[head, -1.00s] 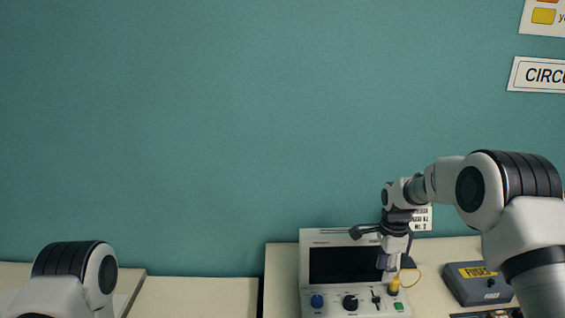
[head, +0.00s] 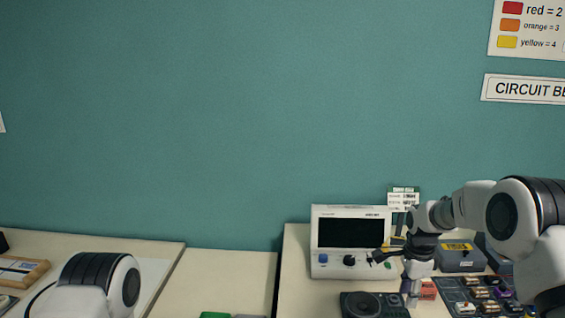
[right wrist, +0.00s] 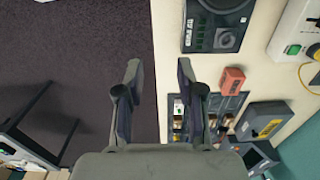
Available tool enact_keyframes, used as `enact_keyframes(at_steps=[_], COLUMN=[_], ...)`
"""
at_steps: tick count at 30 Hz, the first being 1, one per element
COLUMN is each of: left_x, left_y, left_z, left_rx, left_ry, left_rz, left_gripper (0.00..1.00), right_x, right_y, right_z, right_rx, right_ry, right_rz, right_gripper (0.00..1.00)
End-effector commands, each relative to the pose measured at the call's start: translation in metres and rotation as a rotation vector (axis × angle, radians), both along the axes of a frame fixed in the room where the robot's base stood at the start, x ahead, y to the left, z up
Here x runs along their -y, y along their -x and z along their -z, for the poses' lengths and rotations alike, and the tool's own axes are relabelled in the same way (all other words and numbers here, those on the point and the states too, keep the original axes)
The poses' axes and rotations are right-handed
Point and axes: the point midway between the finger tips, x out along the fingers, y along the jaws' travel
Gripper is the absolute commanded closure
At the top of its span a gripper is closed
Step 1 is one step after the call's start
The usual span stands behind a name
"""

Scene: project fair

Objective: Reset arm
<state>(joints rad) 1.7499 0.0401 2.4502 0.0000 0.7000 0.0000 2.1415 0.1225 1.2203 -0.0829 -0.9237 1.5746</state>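My right gripper (head: 411,292) hangs in front of the white instrument (head: 350,262) with a dark screen in the head view. In the right wrist view, its two fingers (right wrist: 160,85) stand wide apart with nothing between them. Below them are the dark floor and the edge of the cream bench. My left arm shows only as a white and black link at the lower left of the head view; its gripper is out of the picture.
A black device with a round dial (head: 372,305), an orange-red block (head: 428,289), a dark tray of small parts (head: 462,307) and a grey box with a yellow label (head: 458,258) crowd the right bench. The left bench (head: 220,275) has bare room.

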Motion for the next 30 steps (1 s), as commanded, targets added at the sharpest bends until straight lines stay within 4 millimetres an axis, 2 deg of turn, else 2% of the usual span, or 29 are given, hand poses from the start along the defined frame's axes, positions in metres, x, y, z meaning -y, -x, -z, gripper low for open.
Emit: enact_keyframes(at_steps=[6,11,17,20,23,26,27,29,30], left_x=[0.000,0.000,0.000,0.000,0.000,0.000,0.000,0.000,0.000], left_y=[0.000,-0.001,0.000,0.000,0.000,0.000,0.000,0.000,0.000], left_z=[0.012,0.019,0.029,0.036,0.046,0.058,0.062,0.068,0.073], left_rx=[0.001,0.001,0.001,0.000,0.000,0.000,0.000,0.001,0.001], left_ry=[0.000,0.000,0.000,0.000,0.000,0.000,0.000,0.000,0.000], left_rz=[0.000,0.000,0.000,0.000,0.000,0.000,0.000,0.000,0.000], left_gripper=[0.35,0.35,0.35,0.35,0.35,0.35,0.35,0.35,0.35], right_x=[-0.002,-0.007,-0.015,-0.021,-0.029,-0.039,-0.043,-0.049,-0.053], right_y=[0.011,0.033,0.082,0.116,0.165,0.234,0.266,0.316,0.351], right_z=[0.043,0.078,0.136,0.174,0.220,0.273,0.291,0.314,0.324], right_rx=[-0.052,-0.123,-0.251,-0.313,-0.375,-0.425,-0.436,-0.435,-0.423], right_ry=[0.003,0.002,-0.004,-0.012,-0.030,-0.068,-0.089,-0.126,-0.151], right_rz=[-0.005,-0.012,-0.023,-0.044,-0.105,-0.239,-0.313,-0.447,-0.559], right_gripper=[0.62,0.62,0.62,0.62,0.62,0.62,0.62,0.62,0.62])
